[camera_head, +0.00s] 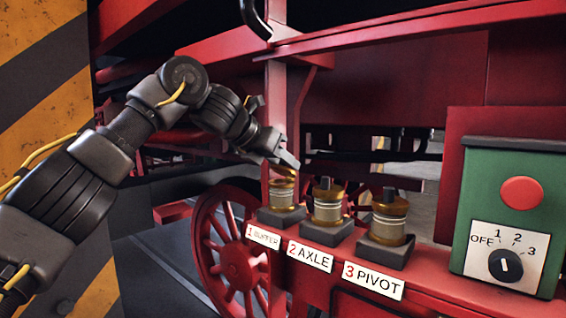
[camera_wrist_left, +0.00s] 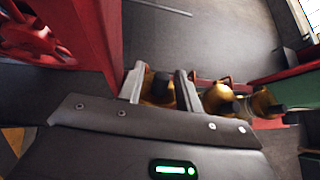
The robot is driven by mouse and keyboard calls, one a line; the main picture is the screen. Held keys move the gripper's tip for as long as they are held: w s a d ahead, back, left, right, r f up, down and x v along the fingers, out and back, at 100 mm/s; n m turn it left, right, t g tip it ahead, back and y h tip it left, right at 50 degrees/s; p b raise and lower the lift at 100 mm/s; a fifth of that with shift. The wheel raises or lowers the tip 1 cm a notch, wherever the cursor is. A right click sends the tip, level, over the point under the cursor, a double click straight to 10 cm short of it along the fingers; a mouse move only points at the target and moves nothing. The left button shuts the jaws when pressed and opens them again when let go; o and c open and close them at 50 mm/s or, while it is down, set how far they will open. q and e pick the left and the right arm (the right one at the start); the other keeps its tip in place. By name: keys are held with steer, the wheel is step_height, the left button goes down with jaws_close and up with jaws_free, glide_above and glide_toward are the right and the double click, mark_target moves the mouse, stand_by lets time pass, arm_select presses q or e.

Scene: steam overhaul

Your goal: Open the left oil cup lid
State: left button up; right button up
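Three brass oil cups stand in a row on the red ledge. The left cup (camera_head: 282,196) is above the label "1 BUFFER". My left gripper (camera_head: 287,163) is right over its top, pointing down, and partly hides the lid. In the left wrist view my left gripper's fingers (camera_wrist_left: 160,88) stand apart, one on each side of the left cup's brass lid and black knob (camera_wrist_left: 161,84). Whether they touch the lid I cannot tell. The middle cup (camera_head: 328,203) and right cup (camera_head: 388,219) have their lids on. My right gripper is not in view.
A green control box (camera_head: 505,215) with a red button and a dial stands at the right. A red spoked wheel (camera_head: 236,262) is below the ledge at left. A striped pillar (camera_head: 45,75) is at the far left. Red beams cross above and behind the cups.

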arm_select(q)
steer(key=b+v, duration=0.2)
steer(key=v, duration=0.8)
steer(key=shift+s+a+b, duration=0.15)
steer(key=shift+b, duration=0.15)
steer(key=shift+o, duration=0.5)
steer(key=shift+r, duration=0.15)
